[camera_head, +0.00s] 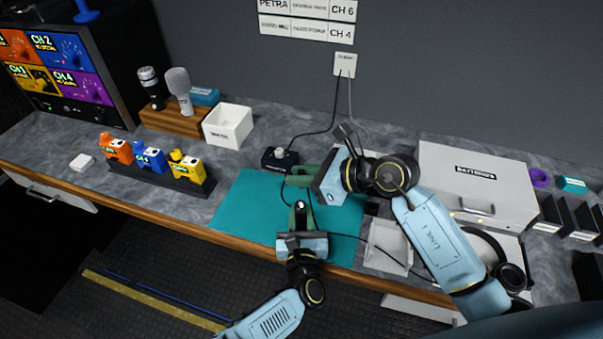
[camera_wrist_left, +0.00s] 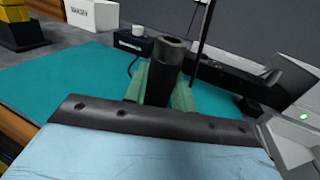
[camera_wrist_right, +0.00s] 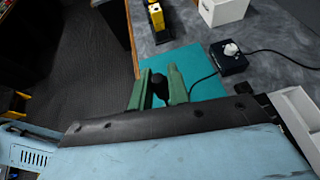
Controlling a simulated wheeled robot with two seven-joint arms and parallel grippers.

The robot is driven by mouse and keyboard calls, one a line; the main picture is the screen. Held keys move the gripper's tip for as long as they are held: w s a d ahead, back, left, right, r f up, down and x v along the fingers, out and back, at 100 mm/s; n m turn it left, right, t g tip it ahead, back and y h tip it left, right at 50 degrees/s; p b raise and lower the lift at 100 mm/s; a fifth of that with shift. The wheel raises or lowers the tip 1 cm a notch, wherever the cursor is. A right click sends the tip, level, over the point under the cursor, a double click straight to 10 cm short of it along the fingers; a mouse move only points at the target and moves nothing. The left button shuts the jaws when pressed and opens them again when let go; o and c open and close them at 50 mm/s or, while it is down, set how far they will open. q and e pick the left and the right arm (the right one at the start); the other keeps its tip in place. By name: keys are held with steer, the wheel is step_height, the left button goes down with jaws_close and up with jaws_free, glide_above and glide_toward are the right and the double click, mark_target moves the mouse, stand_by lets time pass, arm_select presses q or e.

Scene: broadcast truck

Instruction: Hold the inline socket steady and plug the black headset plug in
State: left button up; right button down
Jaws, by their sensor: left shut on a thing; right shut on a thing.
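The inline socket is a black cylinder (camera_wrist_left: 168,62), upright between the green fingers of my left gripper (camera_wrist_left: 160,88) in the left wrist view, with its open end up. In the head view my left gripper (camera_head: 300,214) is shut on it over the front of the teal mat (camera_head: 240,205). My right gripper (camera_head: 299,176) is just behind it, coming in from the right. In the right wrist view the right gripper (camera_wrist_right: 160,88) is shut on the black headset plug (camera_wrist_right: 160,84), of which only a dark end shows. In the head view the plug is hard to make out.
A black box with a knob (camera_head: 280,158) sits at the mat's back edge, with a cable to the wall plate (camera_head: 344,64). A white tray (camera_head: 386,262) and headphones (camera_head: 511,276) lie at right. Colored beltpacks (camera_head: 150,158) stand at left. The mat's left part is clear.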

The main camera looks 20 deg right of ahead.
steer(key=shift+f, duration=0.1)
steer(key=shift+f, duration=2.45)
steer(key=shift+f, duration=1.2)
steer(key=c, duration=1.3)
jaws_free()
steer(key=shift+o, duration=0.2)
steer(key=v, duration=1.2)
steer(key=shift+s, duration=0.15)
steer(key=shift+a, duration=0.1)
